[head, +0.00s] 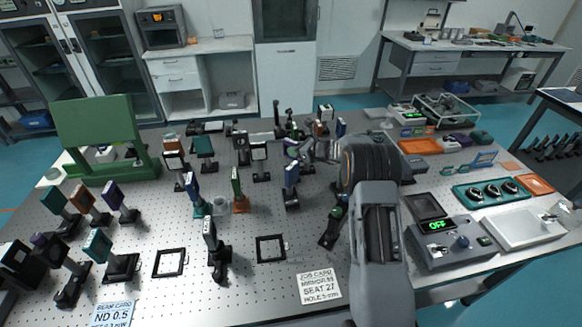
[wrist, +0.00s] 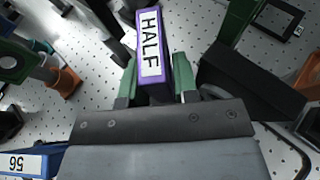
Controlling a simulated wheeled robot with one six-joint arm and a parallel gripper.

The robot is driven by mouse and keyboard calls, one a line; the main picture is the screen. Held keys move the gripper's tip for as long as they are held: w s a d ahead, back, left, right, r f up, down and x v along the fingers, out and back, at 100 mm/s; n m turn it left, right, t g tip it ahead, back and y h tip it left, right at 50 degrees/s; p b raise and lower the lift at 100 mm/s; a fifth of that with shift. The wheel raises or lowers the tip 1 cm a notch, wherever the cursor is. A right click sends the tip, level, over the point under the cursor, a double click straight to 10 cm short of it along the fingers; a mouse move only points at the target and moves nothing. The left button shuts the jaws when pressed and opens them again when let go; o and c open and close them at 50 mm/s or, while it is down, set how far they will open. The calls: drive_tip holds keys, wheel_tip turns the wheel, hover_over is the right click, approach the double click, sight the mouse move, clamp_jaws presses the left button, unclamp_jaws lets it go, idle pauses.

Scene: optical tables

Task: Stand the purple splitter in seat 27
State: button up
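The purple splitter (wrist: 153,50), with a white label reading HALF, sits between the green-padded fingers of my gripper (wrist: 156,82) in the wrist view. Both pads lie against its sides, so my gripper is shut on it. In the head view my gripper (head: 318,150) is over the back middle of the table, partly hidden by my arm, among several standing mounts. A job card (head: 319,287) reading SEAT 27 lies at the table's front. An empty black square frame (head: 271,248) lies beside it; no seat number is readable on it.
A second black frame (head: 170,262) lies further left, near the ND 0.5 beam card (head: 112,313). A black mount (head: 216,250) stands between the frames. A power box reading OFF (head: 450,241) is at right.

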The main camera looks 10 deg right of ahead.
drive_tip(key=shift+w+a+f, duration=0.2)
drive_tip(key=shift+w+a, duration=0.05)
drive_tip(key=shift+a, duration=0.1)
clamp_jaws()
drive_tip(key=shift+r, duration=0.1)
